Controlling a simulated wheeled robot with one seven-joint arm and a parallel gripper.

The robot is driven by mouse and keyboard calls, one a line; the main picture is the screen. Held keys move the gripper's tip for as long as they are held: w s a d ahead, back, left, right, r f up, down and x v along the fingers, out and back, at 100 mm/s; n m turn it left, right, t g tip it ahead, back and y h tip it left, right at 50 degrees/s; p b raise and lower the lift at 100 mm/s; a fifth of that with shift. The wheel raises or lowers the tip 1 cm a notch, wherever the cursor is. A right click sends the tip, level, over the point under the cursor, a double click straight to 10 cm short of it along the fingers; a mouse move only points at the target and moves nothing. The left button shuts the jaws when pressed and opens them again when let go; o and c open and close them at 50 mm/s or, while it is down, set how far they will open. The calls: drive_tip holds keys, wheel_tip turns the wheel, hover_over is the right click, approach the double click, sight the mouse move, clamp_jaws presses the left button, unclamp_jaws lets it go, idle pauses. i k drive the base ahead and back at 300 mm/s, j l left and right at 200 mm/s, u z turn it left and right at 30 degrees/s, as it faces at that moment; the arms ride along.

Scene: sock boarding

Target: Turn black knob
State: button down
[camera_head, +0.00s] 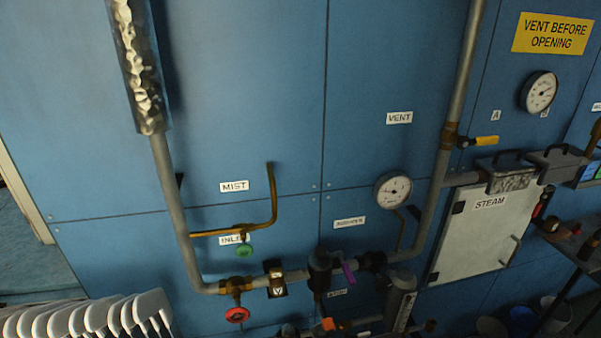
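My gripper is not in view. Several dark parts sit on the pipework on the blue wall, and I cannot tell surely which is the black knob. A black capped body (320,262) stands on the lower horizontal pipe, left of a purple lever (348,272). Another black fitting (373,262) is on the same pipe, just right of the lever. A smaller black part (463,142) is at the left end of a yellow valve handle (487,141) at upper right. Nothing of mine touches any of them.
A red handwheel (237,315) and green handwheel (245,250) are at lower left. Gauges (393,190) (538,92) and a white STEAM door (470,235) are on the right. White curved forms (95,317) stand at bottom left; a dark shelf (572,245) is at right.

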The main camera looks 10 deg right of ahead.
sight(382, 284)
drive_tip(key=i+l+u, duration=0.1)
drive_tip(key=u, duration=0.25)
drive_tip(key=i+l+u, duration=0.1)
drive_tip(key=u, duration=0.25)
drive_tip(key=l+u, duration=0.3)
